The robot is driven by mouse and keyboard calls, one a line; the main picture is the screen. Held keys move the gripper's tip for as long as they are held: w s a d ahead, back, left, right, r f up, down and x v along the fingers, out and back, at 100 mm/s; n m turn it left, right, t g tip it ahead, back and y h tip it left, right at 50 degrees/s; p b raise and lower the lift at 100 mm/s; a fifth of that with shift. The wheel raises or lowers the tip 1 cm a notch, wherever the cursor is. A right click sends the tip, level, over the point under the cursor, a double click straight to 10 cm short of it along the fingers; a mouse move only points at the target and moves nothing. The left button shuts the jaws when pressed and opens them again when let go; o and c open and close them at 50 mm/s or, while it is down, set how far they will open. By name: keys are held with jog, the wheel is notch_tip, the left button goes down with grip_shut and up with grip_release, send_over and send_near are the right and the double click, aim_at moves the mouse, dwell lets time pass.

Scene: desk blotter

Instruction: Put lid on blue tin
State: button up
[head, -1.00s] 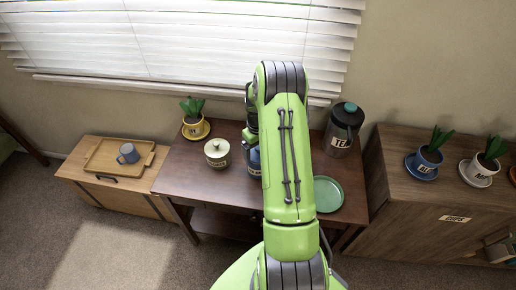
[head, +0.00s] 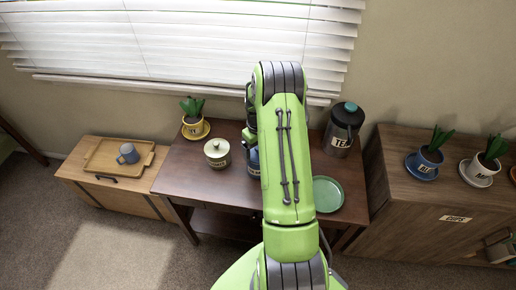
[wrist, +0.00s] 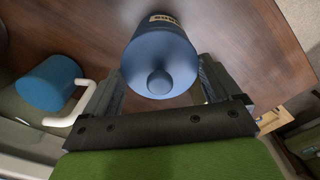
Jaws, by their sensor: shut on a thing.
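The blue tin (head: 253,162) stands on the dark wooden desk, mostly hidden behind my arm in the head view. In the wrist view the blue tin (wrist: 166,29) shows its pale label at the top edge of the picture. A blue lid with a round knob (wrist: 158,83) faces the camera in front of the tin's body. My gripper (wrist: 160,72) has one finger on each side of the lid and is shut on it. The lid and tin overlap in this view, so I cannot tell whether the lid is seated. The head view hides my gripper.
A lidded cream-green tin (head: 217,152) and a potted plant (head: 194,124) stand left on the desk (head: 190,175). A tea canister (head: 342,130) and green plate (head: 327,194) are to the right.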

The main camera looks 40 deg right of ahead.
jog(key=shift+f, duration=0.1)
dwell(0.8)
jog(key=o, duration=0.7)
jog(key=shift+r+p, duration=2.25)
jog(key=shift+r, duration=1.3)
jog(key=shift+c, duration=0.4)
jog(key=shift+f, duration=0.1)
grip_shut()
